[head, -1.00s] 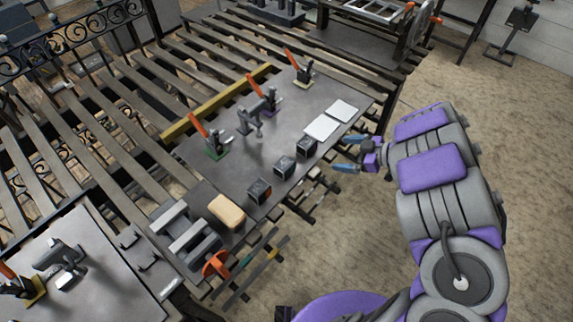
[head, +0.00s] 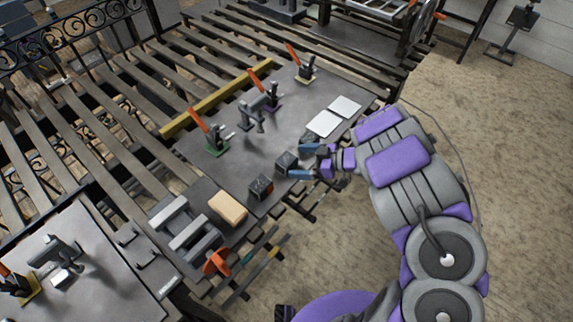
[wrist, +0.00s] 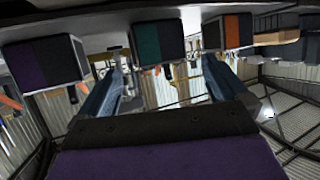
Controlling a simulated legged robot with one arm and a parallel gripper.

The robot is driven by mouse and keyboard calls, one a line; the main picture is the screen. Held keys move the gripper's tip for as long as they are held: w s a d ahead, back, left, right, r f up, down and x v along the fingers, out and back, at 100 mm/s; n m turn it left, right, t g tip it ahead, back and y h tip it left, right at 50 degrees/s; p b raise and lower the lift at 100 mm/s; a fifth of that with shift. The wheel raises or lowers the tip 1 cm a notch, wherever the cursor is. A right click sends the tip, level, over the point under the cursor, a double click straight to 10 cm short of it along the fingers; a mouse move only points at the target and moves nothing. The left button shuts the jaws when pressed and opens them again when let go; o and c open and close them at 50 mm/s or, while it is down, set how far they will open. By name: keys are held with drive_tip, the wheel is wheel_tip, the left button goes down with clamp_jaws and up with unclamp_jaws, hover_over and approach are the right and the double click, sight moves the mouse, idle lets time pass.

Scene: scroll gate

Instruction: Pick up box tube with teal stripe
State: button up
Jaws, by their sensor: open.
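The box tube with the teal stripe (wrist: 147,42) is in the middle of the wrist view, showing a teal face beside a dark one. It is the middle dark box (head: 286,161) on the table in the head view. My gripper (head: 302,161) is open, with its blue fingertips just short of this box, one toward each side. In the wrist view the fingers (wrist: 163,68) also stand apart with the teal box between and beyond their tips. Contact cannot be told.
A purple-striped box (wrist: 45,63) and an orange-striped box (wrist: 236,31) flank it. Orange-handled clamps (head: 215,134) stand behind on the grey table (head: 228,170). Two white plates (head: 323,123) lie at right. A tan block (head: 228,207) sits nearer, beside a grey vise-like device (head: 184,229).

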sight(289, 159)
drive_tip(key=shift+w+b+x, duration=0.15)
drive_tip(key=shift+b+x, duration=0.3)
drive_tip(key=shift+x, duration=1)
drive_tip(key=shift+w+b+x, duration=0.15)
drive_tip(key=shift+b+x, duration=0.25)
drive_tip(key=shift+x, duration=1.05)
drive_tip(key=shift+r, duration=0.1)
drive_tip(key=shift+c, duration=0.4)
drive_tip(key=c, duration=1.1)
